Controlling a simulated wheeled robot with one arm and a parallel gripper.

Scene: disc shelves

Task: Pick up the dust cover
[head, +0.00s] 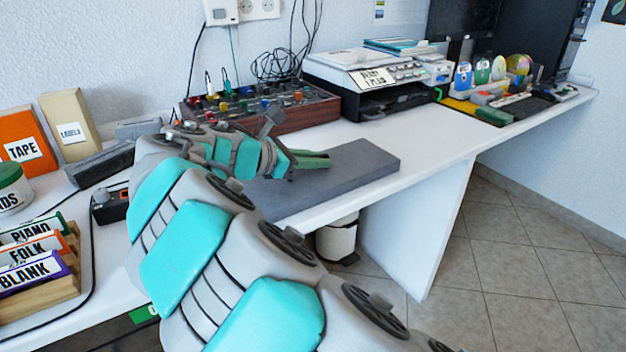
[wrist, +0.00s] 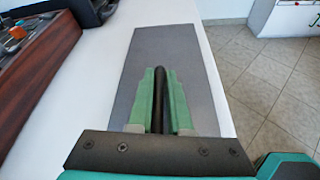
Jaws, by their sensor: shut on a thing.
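The dust cover is a flat grey slab with a dark raised handle. In the head view the dust cover (head: 352,170) is at the front edge of the white table, with its left part hidden behind my arm. My gripper (head: 322,160) is over it, with green fingers. In the wrist view my gripper (wrist: 160,88) is shut on the black handle of the dust cover (wrist: 185,50), one finger on each side. I cannot tell whether the slab touches the table or is just above it.
A mixer with knobs (head: 265,108) stands behind the gripper. A printer-like machine (head: 370,78) is at the back right. The white table (head: 440,125) is clear right of the cover. A white bin (head: 337,240) is below. Labelled discs (head: 35,250) stand at the left.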

